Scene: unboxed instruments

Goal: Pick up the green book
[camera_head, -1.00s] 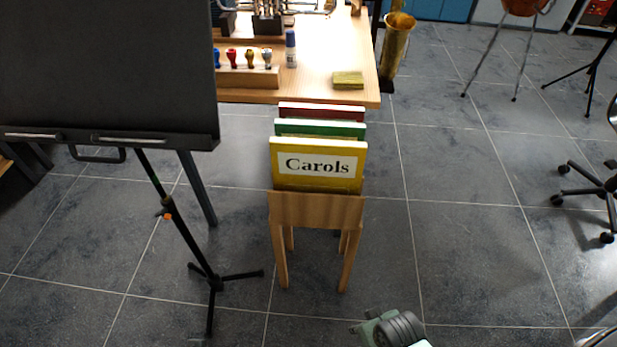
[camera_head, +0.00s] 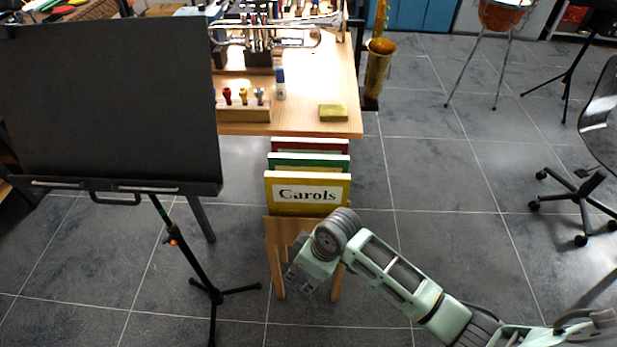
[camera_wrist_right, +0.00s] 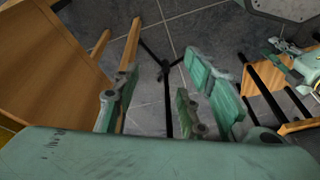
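The green book (camera_head: 310,160) stands upright in a small wooden rack (camera_head: 279,228). It sits between a yellow book labelled "Carols" (camera_head: 309,208) in front and a red book (camera_head: 310,146) behind. Only its upper part shows; the yellow book hides the rest. My right gripper (camera_head: 303,279) is in front of the rack and lower than the books, partly covering the rack's front and legs. In the right wrist view its fingers (camera_wrist_right: 165,100) are apart with nothing between them, and the rack (camera_wrist_right: 40,60) is at the left. I cannot make out my left gripper.
A wooden table (camera_head: 335,90) with instruments and a yellow block (camera_head: 333,113) stands behind the rack. A black music stand (camera_head: 110,110) is close on the left, its tripod feet near the rack. The tiled floor to the right is clear up to an office chair (camera_head: 590,150).

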